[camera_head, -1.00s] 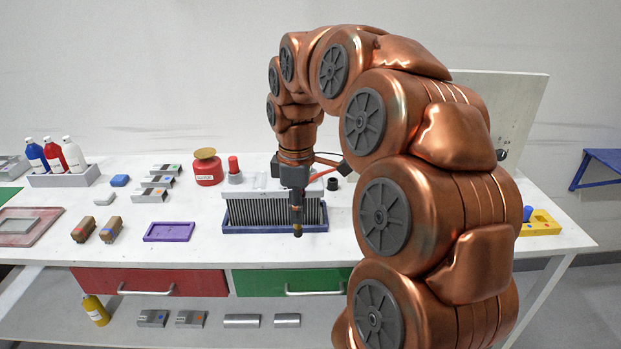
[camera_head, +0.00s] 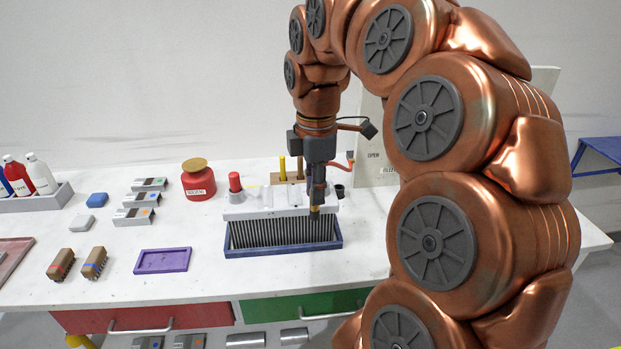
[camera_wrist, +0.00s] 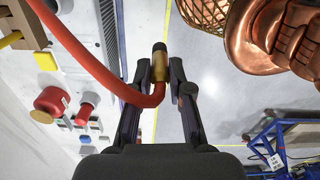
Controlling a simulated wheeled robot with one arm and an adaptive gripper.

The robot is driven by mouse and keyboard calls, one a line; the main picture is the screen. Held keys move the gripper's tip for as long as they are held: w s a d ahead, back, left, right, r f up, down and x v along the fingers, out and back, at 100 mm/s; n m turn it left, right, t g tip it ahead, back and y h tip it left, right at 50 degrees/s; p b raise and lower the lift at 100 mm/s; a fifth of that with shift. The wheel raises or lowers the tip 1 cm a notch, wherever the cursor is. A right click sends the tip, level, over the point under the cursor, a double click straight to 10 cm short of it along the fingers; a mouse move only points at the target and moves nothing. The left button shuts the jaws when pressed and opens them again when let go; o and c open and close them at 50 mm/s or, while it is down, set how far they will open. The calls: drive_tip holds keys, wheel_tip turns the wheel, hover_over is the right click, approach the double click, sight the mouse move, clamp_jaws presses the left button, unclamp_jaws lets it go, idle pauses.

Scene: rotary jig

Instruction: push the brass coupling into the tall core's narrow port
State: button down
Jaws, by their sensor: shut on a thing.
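My gripper (camera_head: 316,200) points down and is shut on the brass coupling (camera_head: 314,213). In the wrist view the coupling (camera_wrist: 159,68) sits between the fingertips (camera_wrist: 160,78), its dark end outward. A red hose (camera_wrist: 92,72) runs from it across the left finger; only a short piece of hose (camera_head: 349,160) shows in the head view. A finned core (camera_head: 280,234) with a pale top stands in a blue tray (camera_head: 285,251). The coupling appears in front of the core's right part; their gap is unclear. I cannot make out the narrow port.
A red can (camera_head: 198,182), a red-capped bottle (camera_head: 235,188), a yellow post (camera_head: 282,168) and a black cup (camera_head: 339,191) stand behind or beside the core. A purple tray (camera_head: 163,260) and brown blocks (camera_head: 94,262) lie left. The table in front of the core is clear.

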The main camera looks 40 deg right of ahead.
drive_tip(key=shift+w+d+f+p, duration=0.95)
drive_tip(key=shift+w+d, duration=0.7)
drive_tip(key=shift+d, duration=0.4)
drive_tip(key=shift+w+d+f+p, duration=0.7)
drive_tip(key=shift+w+d+p, duration=0.35)
drive_tip(key=shift+w+d, duration=0.8)
drive_tip(key=shift+w+d+f+p, duration=0.95)
drive_tip(key=shift+w+d, duration=0.45)
drive_tip(key=shift+d, duration=0.85)
drive_tip(key=c, duration=1.1)
unclamp_jaws()
drive_tip(key=shift+r, duration=0.15)
drive_tip(key=shift+o, duration=0.2)
wheel_tip(320, 180, up, 12)
drive_tip(key=b, duration=0.2)
drive_tip(key=shift+w, duration=0.1)
